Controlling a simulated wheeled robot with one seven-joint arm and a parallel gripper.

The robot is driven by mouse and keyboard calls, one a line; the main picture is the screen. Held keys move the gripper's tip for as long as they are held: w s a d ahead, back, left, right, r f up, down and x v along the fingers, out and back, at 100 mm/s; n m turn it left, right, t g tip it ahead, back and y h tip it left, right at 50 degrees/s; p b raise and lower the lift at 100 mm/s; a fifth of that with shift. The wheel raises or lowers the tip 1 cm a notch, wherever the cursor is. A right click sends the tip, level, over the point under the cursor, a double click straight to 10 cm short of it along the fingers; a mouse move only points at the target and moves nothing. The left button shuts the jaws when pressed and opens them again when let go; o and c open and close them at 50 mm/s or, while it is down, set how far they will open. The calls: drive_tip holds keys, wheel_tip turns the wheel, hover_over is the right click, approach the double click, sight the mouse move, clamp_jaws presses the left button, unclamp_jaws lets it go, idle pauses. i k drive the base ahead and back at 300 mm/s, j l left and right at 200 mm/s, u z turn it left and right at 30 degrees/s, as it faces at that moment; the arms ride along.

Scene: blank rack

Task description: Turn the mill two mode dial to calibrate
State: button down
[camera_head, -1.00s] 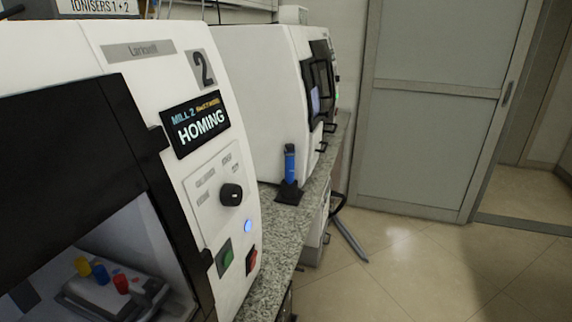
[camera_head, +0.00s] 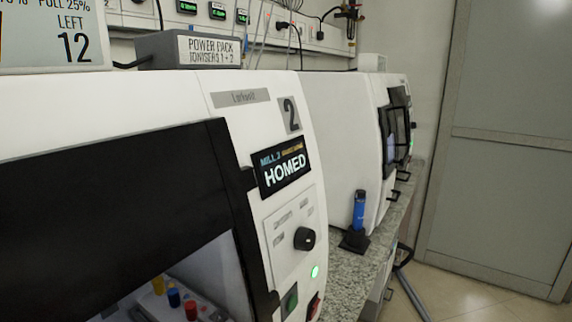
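Mill two (camera_head: 226,88) is a white machine marked with a large "2", at the left and centre of the head view. Its small screen (camera_head: 282,169) reads "MILL 2" and "HOMED". The black round mode dial (camera_head: 304,239) sits on a pale panel below the screen. The labels around the dial are too small to read, and I cannot tell where it points. A round lamp (camera_head: 315,271) below the dial glows green. A green button (camera_head: 289,301) and a red switch (camera_head: 313,306) sit under it. My gripper is not in view.
A dark window frame (camera_head: 110,190) covers the mill's front left; coloured knobs show inside. A blue handheld tool (camera_head: 359,211) stands on the granite bench (camera_head: 345,268) to the right. Another white machine (camera_head: 340,130) stands behind. Floor (camera_head: 455,293) is clear at lower right.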

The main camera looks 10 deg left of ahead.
sight(305, 238)
drive_tip(key=i+l+u, duration=0.1)
drive_tip(key=u, duration=1.1)
drive_tip(key=i+l+u, duration=0.2)
drive_tip(key=l+u, duration=0.15)
drive_tip(key=l, duration=0.3)
drive_tip(key=i+l+u, duration=0.1)
drive_tip(key=l+u, duration=0.3)
drive_tip(key=l, duration=0.3)
drive_tip(key=l+u, duration=0.35)
drive_tip(key=l, duration=1.55)
